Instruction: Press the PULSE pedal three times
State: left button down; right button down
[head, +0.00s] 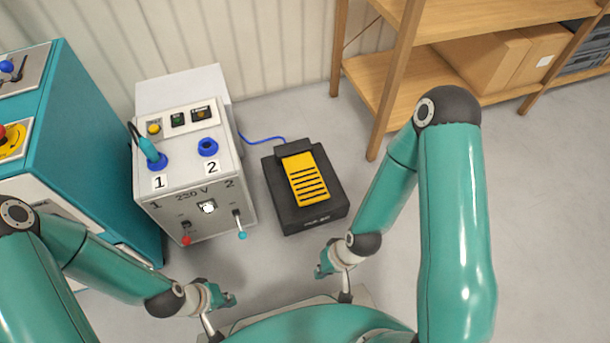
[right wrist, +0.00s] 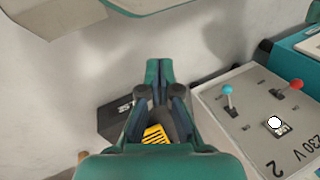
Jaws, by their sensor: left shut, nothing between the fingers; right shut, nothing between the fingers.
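The PULSE pedal (head: 305,182) is a black box with a yellow ribbed plate, standing on the floor to the right of the white cabinet. A blue cable runs from it to the cabinet. The lettering on its front edge is too small to read surely. My right gripper (head: 322,271) is shut and empty, in front of the pedal and apart from it in the head view. In the right wrist view the shut fingers (right wrist: 159,68) hide much of the pedal (right wrist: 155,135). My left gripper (head: 230,299) is shut and empty, further left, below the cabinet front.
A white cabinet (head: 190,218) marked 230 V has sockets 1 and 2, a red-tipped and a blue-tipped lever; a teal plug sits in socket 1. A teal machine (head: 85,130) stands left. A wooden shelf (head: 480,25) with cardboard boxes (head: 490,60) stands at back right.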

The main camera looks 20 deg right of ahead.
jog(key=w+d+m+t, duration=0.1)
jog(key=w+m, duration=0.3)
jog(key=w, duration=0.5)
jog(key=w+d+f+m+t+y+p, duration=0.1)
jog(key=w+d+m, duration=0.1)
jog(key=w+m, duration=0.3)
jog(key=w+d+f+m+t, duration=0.1)
jog(key=w+m, duration=0.3)
jog(key=w, duration=0.9)
jog(key=shift+w+d+p, duration=0.25)
jog(key=shift+d+p, duration=0.05)
jog(key=shift+d, duration=0.4)
jog(key=w+d+r+m+t+y, duration=0.1)
jog(key=w+r+m+t, duration=0.2)
jog(key=w, duration=0.4)
jog(key=shift+w+d+r, duration=0.3)
jog(key=shift+w, duration=0.05)
jog(key=shift+f, duration=0.1)
jog(key=b, duration=0.5)
send_near(297, 173)
jog(key=x, duration=0.3)
jog(key=shift+w+a, duration=0.35)
jog(key=shift+f+b, duration=0.55)
jog(key=shift+f, duration=0.05)
